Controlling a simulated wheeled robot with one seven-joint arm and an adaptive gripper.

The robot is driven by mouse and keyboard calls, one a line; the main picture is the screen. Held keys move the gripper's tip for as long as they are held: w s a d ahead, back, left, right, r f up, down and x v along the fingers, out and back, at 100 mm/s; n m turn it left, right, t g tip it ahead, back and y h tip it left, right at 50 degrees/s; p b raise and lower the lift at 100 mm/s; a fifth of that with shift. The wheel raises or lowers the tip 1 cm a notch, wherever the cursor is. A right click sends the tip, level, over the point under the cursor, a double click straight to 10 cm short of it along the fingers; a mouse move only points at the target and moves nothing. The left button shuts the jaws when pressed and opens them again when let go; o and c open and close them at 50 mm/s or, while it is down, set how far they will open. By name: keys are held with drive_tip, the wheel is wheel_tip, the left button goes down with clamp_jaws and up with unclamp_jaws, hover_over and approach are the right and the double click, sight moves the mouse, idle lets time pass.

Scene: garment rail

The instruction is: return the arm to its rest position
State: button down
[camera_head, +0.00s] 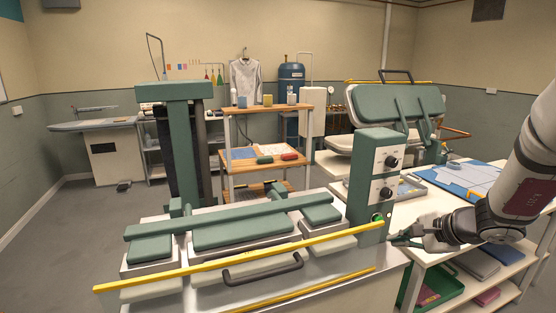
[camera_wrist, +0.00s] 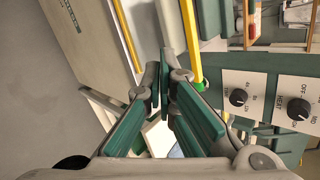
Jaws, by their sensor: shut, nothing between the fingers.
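My gripper (camera_head: 392,239) is at the right in the head view, at the end of my grey arm, which comes in from the right edge.
A pressing machine (camera_head: 240,232) with a yellow bar (camera_head: 235,259) and dark handle (camera_head: 262,274) fills the front. A second press (camera_head: 395,106) stands behind. A table (camera_head: 408,210) with a blue mat (camera_head: 460,177) is at the right, above a green crate (camera_head: 445,290). Open floor lies left.

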drive_tip(key=s+a+r+n+g+y, duration=0.1)
drive_tip(key=s+a+r+n+g, duration=0.2)
drive_tip(key=s+a+r+n, duration=0.7)
drive_tip(key=s+r+n+h, duration=0.2)
drive_tip(key=s+n, duration=0.1)
drive_tip(key=s, duration=0.7)
drive_tip(key=s+a+r+n+h, duration=0.1)
drive_tip(key=s+r+n+h, duration=0.1)
drive_tip(key=s, duration=0.7)
drive_tip(key=shift+s+r+n+h, duration=0.4)
drive_tip(key=shift+n+h, duration=0.3)
drive_tip(key=shift+h, duration=0.1)
